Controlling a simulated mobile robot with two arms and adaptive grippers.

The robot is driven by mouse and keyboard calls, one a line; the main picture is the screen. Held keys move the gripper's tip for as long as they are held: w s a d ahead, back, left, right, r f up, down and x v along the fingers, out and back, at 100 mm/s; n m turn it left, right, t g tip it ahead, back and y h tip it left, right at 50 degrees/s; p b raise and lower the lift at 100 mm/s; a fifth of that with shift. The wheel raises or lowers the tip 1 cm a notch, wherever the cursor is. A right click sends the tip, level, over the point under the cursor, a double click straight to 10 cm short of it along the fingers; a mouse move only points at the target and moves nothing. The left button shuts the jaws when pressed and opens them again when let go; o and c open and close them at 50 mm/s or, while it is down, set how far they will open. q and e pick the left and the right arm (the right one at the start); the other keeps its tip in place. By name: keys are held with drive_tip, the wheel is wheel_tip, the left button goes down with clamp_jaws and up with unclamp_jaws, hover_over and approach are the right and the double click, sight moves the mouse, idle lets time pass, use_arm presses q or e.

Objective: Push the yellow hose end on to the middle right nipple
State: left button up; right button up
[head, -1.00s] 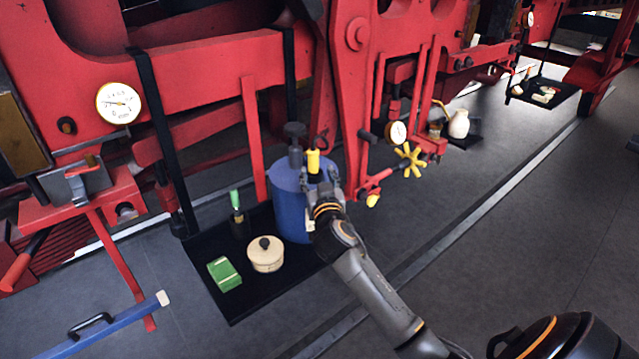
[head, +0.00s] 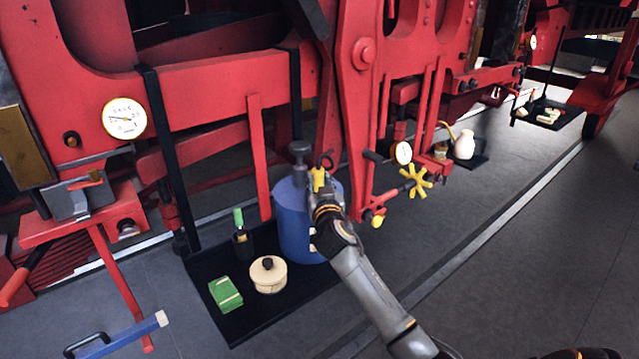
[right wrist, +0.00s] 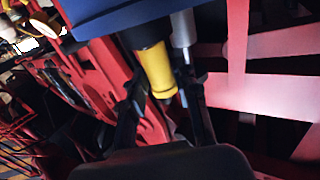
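The yellow hose end (head: 318,178) stands upright by the top of the blue tank (head: 293,225). In the right wrist view the yellow end (right wrist: 156,70) is a short cylinder with a rim, next to a dark part and a grey rod. My right gripper (head: 326,188) is at the yellow end. In the right wrist view its two fingers (right wrist: 162,92) are apart, one on each side of it, with a small gap showing. I cannot make out the middle right nipple for sure. My left gripper is not in view.
A black mat (head: 250,318) holds the tank, a green-topped bottle (head: 242,240), a cream lidded pot (head: 268,274) and a green box (head: 225,294). The red frame (head: 357,110) rises behind. A gauge (head: 402,152) and yellow handwheel (head: 417,182) are to the right.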

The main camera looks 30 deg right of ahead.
clamp_jaws()
wheel_tip(320, 180, up, 6)
drive_tip(key=p, duration=0.4)
drive_tip(key=shift+p, duration=0.35)
idle(1.0)
